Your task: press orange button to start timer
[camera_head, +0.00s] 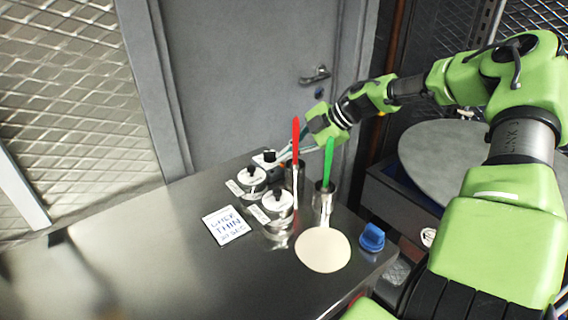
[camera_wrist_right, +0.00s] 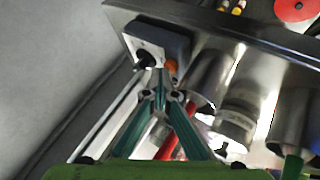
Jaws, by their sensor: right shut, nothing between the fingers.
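The timer is a small box (camera_wrist_right: 168,38) with a pale face, a black knob (camera_wrist_right: 145,60) and an orange button (camera_wrist_right: 171,67), seen in the right wrist view. In the head view the timer (camera_head: 262,158) stands at the back edge of the steel table, and its button cannot be made out. My right gripper (camera_head: 285,155) reaches in from the right with closed fingers, its tips close to the timer. In the wrist view the gripper tips (camera_wrist_right: 161,82) lie just below the orange button; I cannot tell whether they touch it. My left gripper is out of view.
Two steel canisters with white lids (camera_head: 252,176) (camera_head: 278,201) stand in front of the timer. Red-handled (camera_head: 296,135) and green-handled (camera_head: 328,160) utensils stand upright in steel holders beneath my right arm. A sign (camera_head: 228,226), flat dough (camera_head: 322,250) and a blue object (camera_head: 372,238) lie nearer. The table's left is clear.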

